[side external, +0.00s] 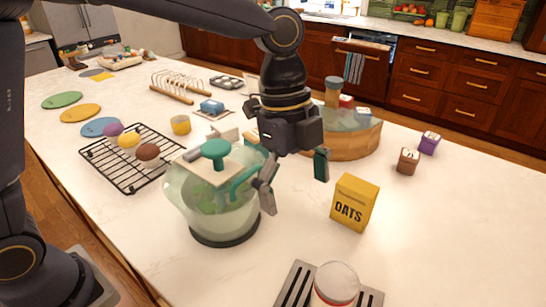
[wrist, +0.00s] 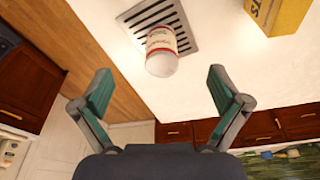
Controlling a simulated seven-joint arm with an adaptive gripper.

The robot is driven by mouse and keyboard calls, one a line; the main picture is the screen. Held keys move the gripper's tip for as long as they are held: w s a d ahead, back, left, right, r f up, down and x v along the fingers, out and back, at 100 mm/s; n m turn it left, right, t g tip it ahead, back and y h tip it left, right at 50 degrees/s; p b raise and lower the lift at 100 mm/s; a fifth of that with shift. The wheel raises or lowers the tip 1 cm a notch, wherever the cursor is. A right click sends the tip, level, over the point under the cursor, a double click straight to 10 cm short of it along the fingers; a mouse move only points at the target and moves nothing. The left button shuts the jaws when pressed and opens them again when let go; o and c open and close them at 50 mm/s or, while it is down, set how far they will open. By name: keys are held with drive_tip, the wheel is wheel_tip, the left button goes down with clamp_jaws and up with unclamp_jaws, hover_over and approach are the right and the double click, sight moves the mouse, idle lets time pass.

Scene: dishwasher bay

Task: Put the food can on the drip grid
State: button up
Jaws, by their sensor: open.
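The food can (side external: 335,286), white with a red band, stands on the slotted metal drip grid (side external: 292,284) at the bottom of the side view, partly cut off by the frame edge. In the wrist view the can (wrist: 162,50) also shows over the grid (wrist: 140,17). My gripper (side external: 295,182) is open and empty, above the counter between the glass pot and the oats box. In the wrist view its fingers (wrist: 160,75) are spread wide, with the can beyond them, apart from both.
A yellow oats box (side external: 354,203) stands right of my gripper. A glass pot with a green-handled lid (side external: 212,195) is close on the left. A wooden tub (side external: 350,142) stands behind. A wire rack (side external: 125,165) is farther left. The counter's right side is largely clear.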

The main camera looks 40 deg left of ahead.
drive_tip(key=s+a+n+t+y, duration=0.1)
drive_tip(key=s+a+n+t, duration=0.1)
drive_tip(key=s+a+n, duration=0.2)
drive_tip(key=s+a+r+n+t, duration=0.1)
drive_tip(key=s+a+n, duration=0.3)
drive_tip(key=a+n, duration=0.6)
drive_tip(key=s+a+r+n+t+y, duration=0.1)
drive_tip(key=s+a+n+t, duration=0.2)
drive_tip(key=a, duration=0.9)
drive_tip(key=s+n, duration=0.1)
drive_tip(key=n, duration=0.2)
drive_tip(key=shift+s+n+y, duration=0.2)
drive_tip(key=shift+n+y, duration=0.1)
drive_tip(key=shift+n, duration=0.1)
